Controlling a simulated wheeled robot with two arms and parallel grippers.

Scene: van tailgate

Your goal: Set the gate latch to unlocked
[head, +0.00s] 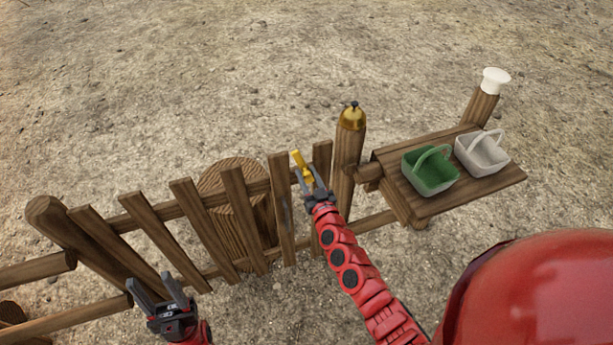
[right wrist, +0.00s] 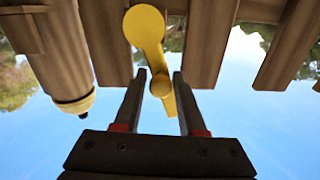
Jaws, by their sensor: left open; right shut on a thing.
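In the right wrist view the latch (right wrist: 147,28) has a round pivot at the top and a lever running down between my fingers. My right gripper (head: 309,181) is shut on this lever; a small gap seems to show at the left finger in the right wrist view. My left gripper (head: 159,288) is open and empty in front of the fence, at the lower left. Whether the latch reads locked or unlocked cannot be told.
A wooden shelf (head: 410,202) holds a green basket (head: 440,180) and a white basket (head: 490,165). A tree stump (head: 232,172) stands behind the fence. Bare ground lies beyond.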

